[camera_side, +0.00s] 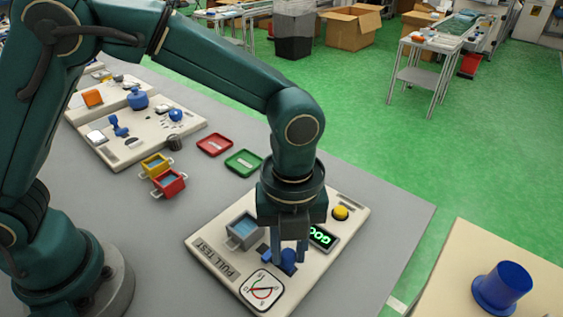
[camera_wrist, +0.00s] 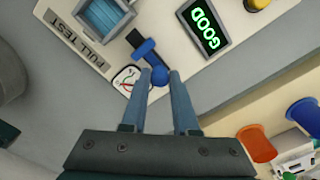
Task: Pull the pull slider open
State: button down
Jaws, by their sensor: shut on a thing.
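The pull slider is a blue piece with a round knob (camera_side: 289,257) on the cream PULL TEST board (camera_side: 213,243). In the wrist view its round knob (camera_wrist: 159,76) sits between my fingertips, and its blue bar (camera_wrist: 146,50) runs up to a dark slot. My gripper (camera_side: 288,255) points down over the board and is shut on the knob; it also shows in the wrist view (camera_wrist: 160,82). A display (camera_side: 321,236) on the board reads GOOD in green. A round dial (camera_side: 263,290) with a red needle is at the near corner. My fingers partly hide the slider in the side view.
A grey holder with a blue inside (camera_side: 244,231) and a yellow button (camera_side: 341,212) stand on the board. Red (camera_side: 215,144) and green (camera_side: 244,162) trays and small yellow and red bins (camera_side: 169,182) lie behind. A blue spool (camera_side: 503,287) stands on another table at right.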

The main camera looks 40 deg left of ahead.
aim_at(291, 256)
jog(key=c, duration=0.7)
grip_release()
jog(key=shift+d, duration=0.2)
jog(key=shift+r, duration=2.6)
